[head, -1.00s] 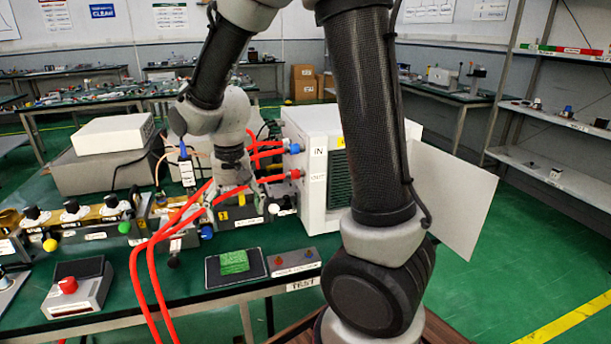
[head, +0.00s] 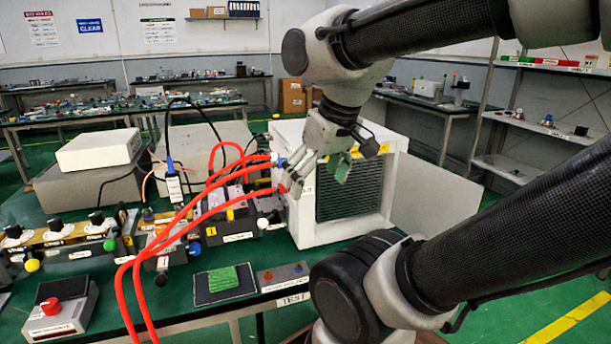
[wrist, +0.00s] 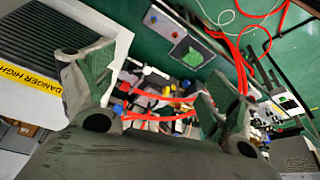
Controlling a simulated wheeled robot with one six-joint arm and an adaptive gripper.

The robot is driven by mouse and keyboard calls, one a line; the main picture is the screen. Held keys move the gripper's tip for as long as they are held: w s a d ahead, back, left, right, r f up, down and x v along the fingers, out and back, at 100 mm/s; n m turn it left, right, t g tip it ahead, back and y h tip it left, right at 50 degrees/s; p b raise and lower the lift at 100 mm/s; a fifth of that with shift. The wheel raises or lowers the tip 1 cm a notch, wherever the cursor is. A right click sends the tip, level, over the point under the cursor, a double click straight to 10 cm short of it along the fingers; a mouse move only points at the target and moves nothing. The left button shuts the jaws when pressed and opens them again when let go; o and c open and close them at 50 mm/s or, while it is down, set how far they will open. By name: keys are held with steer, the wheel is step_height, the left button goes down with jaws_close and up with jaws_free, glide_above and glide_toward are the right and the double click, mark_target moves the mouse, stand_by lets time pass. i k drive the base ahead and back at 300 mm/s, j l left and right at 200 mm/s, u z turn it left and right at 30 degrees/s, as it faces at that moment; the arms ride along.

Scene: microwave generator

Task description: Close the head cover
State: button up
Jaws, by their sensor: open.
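I cannot tell for sure which part is the head cover. A row of metal blocks with knobs, the bench assembly (head: 225,215), stands on the green bench, with red hoses (head: 150,240) running to the white cabinet (head: 308,215). A flat white panel (head: 435,200) stands out from the cabinet's right side. My gripper (head: 315,172) is open, in front of the cabinet's upper left corner near the hose fittings, and hides part of them. In the wrist view its spread fingers (wrist: 160,95) have nothing between them, with the bench assembly (wrist: 165,105) beyond.
A green pad on a black plate (head: 223,281) and a small two-button box (head: 283,275) lie at the bench front. A red-button box (head: 62,310) is at the left. Grey and white boxes (head: 100,150) stand behind. Hoses loop above the assembly.

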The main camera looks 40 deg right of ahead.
mark_target(429, 200)
steer(key=k+l+u, duration=0.1)
steer(key=k+l, duration=0.25)
steer(key=k+l+u, duration=0.1)
steer(key=l, duration=0.35)
steer(key=k+l+u, duration=0.1)
steer(key=l, duration=0.3)
steer(key=k+l+u, duration=0.15)
steer(key=l, duration=0.25)
steer(key=k+l+u, duration=0.1)
steer(key=k+l, duration=0.2)
steer(key=k+l+u, duration=0.1)
steer(key=l, duration=0.35)
steer(key=i+l+u, duration=0.1)
steer(key=l, duration=0.35)
steer(key=i+l, duration=0.1)
steer(key=l, duration=0.4)
steer(key=i+l+u, duration=0.15)
steer(key=l, duration=0.3)
steer(key=k+j+u, duration=0.25)
steer(key=k+j, duration=0.65)
